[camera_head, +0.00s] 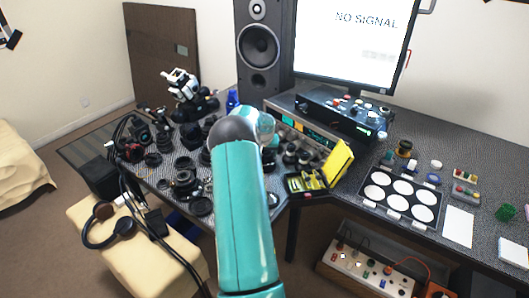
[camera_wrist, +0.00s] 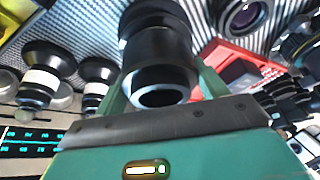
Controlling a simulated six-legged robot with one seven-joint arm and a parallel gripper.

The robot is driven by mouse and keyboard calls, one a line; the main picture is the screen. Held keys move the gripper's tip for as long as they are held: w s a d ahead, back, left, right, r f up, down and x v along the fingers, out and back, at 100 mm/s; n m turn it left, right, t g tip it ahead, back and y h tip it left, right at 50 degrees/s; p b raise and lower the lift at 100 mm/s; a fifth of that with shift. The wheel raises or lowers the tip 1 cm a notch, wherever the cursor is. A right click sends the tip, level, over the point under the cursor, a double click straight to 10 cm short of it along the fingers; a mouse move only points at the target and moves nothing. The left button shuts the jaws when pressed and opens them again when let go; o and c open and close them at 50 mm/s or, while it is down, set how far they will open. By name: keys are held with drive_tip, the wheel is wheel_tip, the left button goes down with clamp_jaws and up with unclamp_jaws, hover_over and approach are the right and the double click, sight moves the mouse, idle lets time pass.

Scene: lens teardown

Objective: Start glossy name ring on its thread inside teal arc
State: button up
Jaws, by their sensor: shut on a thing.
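In the wrist view my gripper (camera_wrist: 162,88) has a teal finger on each side of a black cylindrical lens part (camera_wrist: 158,62). No teal arc can be made out. In the head view my teal arm hides the gripper and what it holds.
Black lens parts (camera_wrist: 45,72) with white bands stand at left in the wrist view; a red block (camera_wrist: 240,62) lies at right. In the head view, the desk holds many lenses (camera_head: 185,180), a yellow-lidded toolbox (camera_head: 338,163), a speaker (camera_head: 259,50) and a tray of white discs (camera_head: 400,218).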

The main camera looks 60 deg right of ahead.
drive_tip(key=shift+f, duration=0.25)
idle(0.4)
drive_tip(key=o, duration=1)
drive_tip(key=shift+o, duration=0.2)
drive_tip(key=v, duration=1.4)
drive_tip(key=shift+s+f, duration=0.1)
